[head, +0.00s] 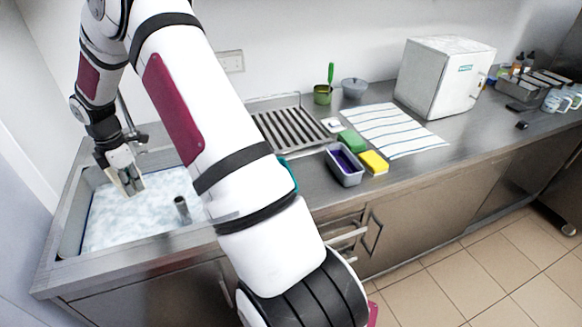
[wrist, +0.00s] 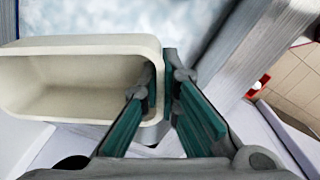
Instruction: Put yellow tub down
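The yellow tub (wrist: 75,50), pale cream-yellow and empty inside as far as I see, fills the left of the wrist view. My gripper (wrist: 163,82) straddles its right-hand wall, one teal finger inside and one outside, pinching the wall. In the head view my gripper (head: 127,182) hangs at the left, over the foamy sink. The tub shows there only as a small pale patch around the fingers. The gap between tub and water cannot be judged.
The sink (head: 140,217) holds foamy water and a dark upright pipe (head: 182,208). To its right are a drain rack (head: 286,133), a grey tub of purple liquid (head: 344,166), a green sponge (head: 352,141), a yellow sponge (head: 374,162) and a striped cloth (head: 395,130). My arm hides part of the counter.

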